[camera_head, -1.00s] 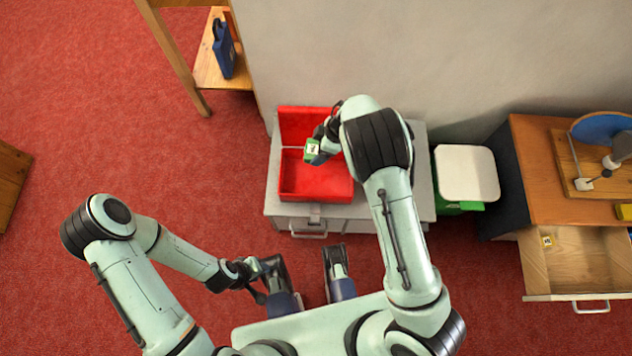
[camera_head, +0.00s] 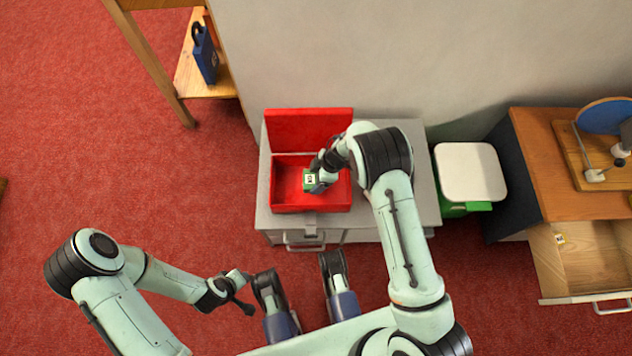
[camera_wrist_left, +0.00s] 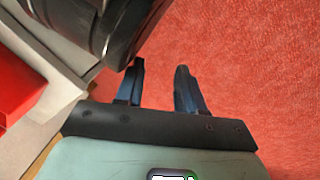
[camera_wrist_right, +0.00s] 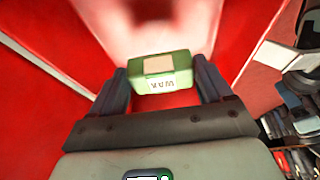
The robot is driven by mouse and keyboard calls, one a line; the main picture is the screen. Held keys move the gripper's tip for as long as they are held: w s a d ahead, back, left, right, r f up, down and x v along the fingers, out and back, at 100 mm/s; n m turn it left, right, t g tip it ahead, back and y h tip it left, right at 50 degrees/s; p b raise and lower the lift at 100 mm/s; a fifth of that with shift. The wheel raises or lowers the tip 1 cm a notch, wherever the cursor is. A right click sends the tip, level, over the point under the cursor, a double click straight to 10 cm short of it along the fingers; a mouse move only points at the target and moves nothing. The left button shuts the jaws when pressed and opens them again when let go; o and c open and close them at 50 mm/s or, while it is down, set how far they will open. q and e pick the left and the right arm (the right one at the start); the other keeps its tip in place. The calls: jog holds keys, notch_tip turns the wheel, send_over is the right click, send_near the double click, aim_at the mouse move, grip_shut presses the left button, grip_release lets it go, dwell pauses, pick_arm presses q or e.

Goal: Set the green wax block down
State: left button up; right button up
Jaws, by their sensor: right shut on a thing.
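The green wax block (camera_head: 310,179) has a pale label and is between the fingers of my right gripper (camera_head: 318,182). In the right wrist view the block (camera_wrist_right: 161,73) shows its printed label, with a finger on each side, and my right gripper (camera_wrist_right: 160,85) is shut on it. The block is over or inside the open red box (camera_head: 290,205), whose red walls surround it in the right wrist view. I cannot tell whether it touches the box floor. My left gripper (camera_wrist_left: 158,88) is open and empty above the red carpet; in the head view it is small.
The red box stands on a grey cabinet (camera_head: 400,215) against the wall, its lid (camera_head: 310,128) raised at the back. A white-lidded green bin (camera_head: 470,172) stands to its right. Further right is a wooden desk with an open drawer (camera_head: 590,255). Red carpet is clear at left.

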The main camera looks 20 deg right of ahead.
pick_arm(q)
jog(key=shift+s+a+f+g+b, duration=0.2)
jog(key=shift+s+f+g+b, duration=0.35)
jog(key=shift+s+f, duration=0.8)
pick_arm(e)
jog(key=shift+f, duration=2)
pick_arm(q)
jog(key=shift+s+r, duration=0.1)
jog(key=shift+s, duration=0.05)
pick_arm(e)
jog(key=shift+f, duration=0.15)
jog(key=o, duration=1)
pick_arm(q)
jog(key=shift+s, duration=0.1)
